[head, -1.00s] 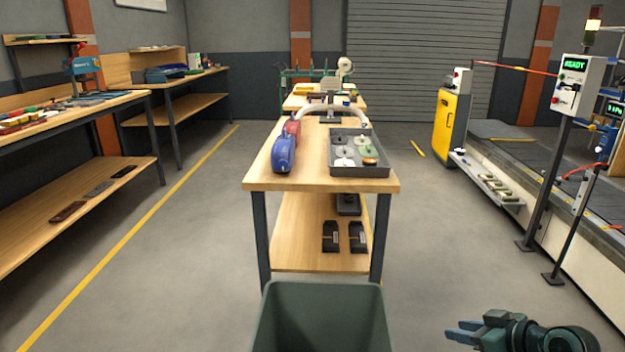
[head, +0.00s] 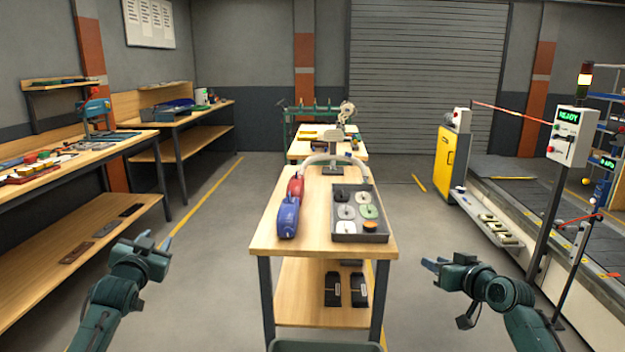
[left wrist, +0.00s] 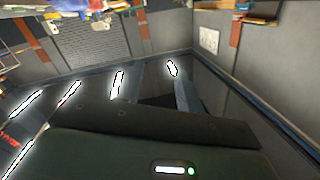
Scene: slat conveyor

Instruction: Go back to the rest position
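My left gripper (head: 153,241) is raised at the lower left in the head view, in front of the left bench's lower shelf. No object shows in it. My right gripper (head: 431,265) is at the lower right, in the gap between the middle table and the conveyor, pointing left. No object shows in it either. The fingers are small and seen from the side, so I cannot tell how far apart they are.
A wooden table (head: 268,240) stands ahead, bearing a grey tray (head: 360,238) and blue and red items. A dark bin (head: 325,346) is at the bottom edge. A bench (head: 110,152) is at left. The conveyor (head: 560,238) and a control post (head: 545,215) are at right.

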